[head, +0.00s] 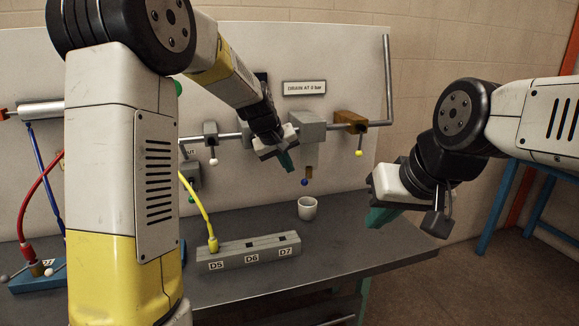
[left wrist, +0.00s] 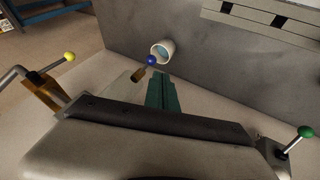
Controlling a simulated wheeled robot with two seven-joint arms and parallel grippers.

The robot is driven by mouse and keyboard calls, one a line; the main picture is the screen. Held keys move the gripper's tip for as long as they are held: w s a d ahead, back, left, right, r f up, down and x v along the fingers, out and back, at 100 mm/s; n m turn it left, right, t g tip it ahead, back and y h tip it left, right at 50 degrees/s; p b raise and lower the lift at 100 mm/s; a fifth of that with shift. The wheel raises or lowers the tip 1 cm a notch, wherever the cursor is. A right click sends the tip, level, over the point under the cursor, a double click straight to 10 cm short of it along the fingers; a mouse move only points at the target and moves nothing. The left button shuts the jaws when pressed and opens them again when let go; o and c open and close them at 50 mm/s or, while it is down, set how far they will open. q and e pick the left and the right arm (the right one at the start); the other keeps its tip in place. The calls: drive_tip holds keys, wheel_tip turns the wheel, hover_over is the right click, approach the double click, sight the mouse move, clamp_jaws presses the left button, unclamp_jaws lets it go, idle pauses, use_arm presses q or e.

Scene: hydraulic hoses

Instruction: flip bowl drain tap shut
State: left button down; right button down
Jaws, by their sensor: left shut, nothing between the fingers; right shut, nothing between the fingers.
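The bowl drain tap shows as a small brass body (head: 311,154) under a grey block, with a blue ball (head: 304,182) on its short lever hanging below. A white bowl (head: 307,208) stands on the bench beneath it. In the left wrist view the blue ball (left wrist: 151,60) appears in front of the bowl (left wrist: 162,50), whose inside looks bluish. My left gripper (head: 288,163) is shut and empty, its teal fingers (left wrist: 160,95) just beside the tap, with no contact clear. My right gripper (head: 378,219) is shut and empty, off to the right over the bench edge.
A brass valve with a yellow ball (head: 359,153) is right of the tap, and a white-ball lever (head: 213,162) is left. A sign (head: 304,88) reads "DRAIN AT 0 bar". A grey block (head: 249,252) labelled D5 to D7 holds a yellow hose.

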use_arm(q)
drive_tip(key=x, duration=0.7)
drive_tip(key=shift+f, duration=0.15)
drive_tip(key=shift+d, duration=0.15)
